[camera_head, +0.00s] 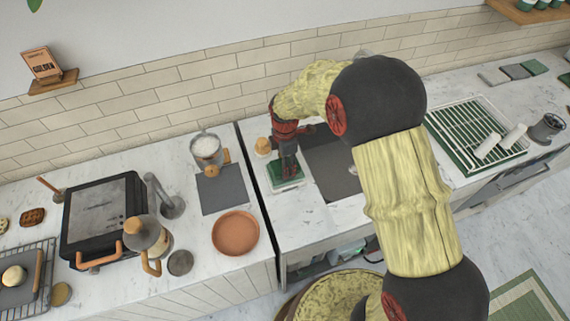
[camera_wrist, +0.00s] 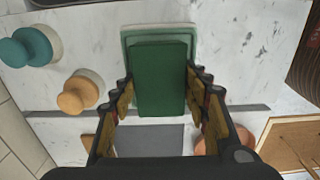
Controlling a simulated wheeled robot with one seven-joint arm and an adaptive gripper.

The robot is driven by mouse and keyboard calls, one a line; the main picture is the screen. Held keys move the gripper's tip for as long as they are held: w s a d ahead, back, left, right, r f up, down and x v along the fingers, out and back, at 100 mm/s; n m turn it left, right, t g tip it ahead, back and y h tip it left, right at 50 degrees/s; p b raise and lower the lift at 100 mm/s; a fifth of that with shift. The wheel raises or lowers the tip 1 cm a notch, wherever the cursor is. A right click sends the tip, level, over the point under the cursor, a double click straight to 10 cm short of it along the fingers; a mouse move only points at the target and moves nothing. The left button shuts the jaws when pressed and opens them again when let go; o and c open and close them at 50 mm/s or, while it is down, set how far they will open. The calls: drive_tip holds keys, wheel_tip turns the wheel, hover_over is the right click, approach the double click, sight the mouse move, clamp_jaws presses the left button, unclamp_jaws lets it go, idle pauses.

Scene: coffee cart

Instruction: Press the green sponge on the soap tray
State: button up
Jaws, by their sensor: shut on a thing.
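The green sponge (camera_wrist: 161,80) is a dark green block between the two fingers of my gripper (camera_wrist: 161,88) in the wrist view. My gripper is shut on it by its long sides. The soap tray (camera_wrist: 158,29) is pale green and shows behind the sponge, its rim visible at the top and right.
An orange-topped knob-like item (camera_wrist: 78,93) and a teal one (camera_wrist: 25,47) stand left of the tray in the wrist view. A terracotta plate (camera_head: 236,232) and grey mat (camera_head: 222,189) lie on the left counter.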

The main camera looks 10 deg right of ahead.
drive_tip(key=shift+f+b, duration=0.45)
drive_tip(key=shift+f, duration=0.55)
idle(1.6)
drive_tip(key=shift+r, duration=0.15)
drive_tip(key=shift+r+p, duration=2.25)
drive_tip(key=shift+r, duration=1.2)
drive_tip(key=shift+s+f, duration=0.1)
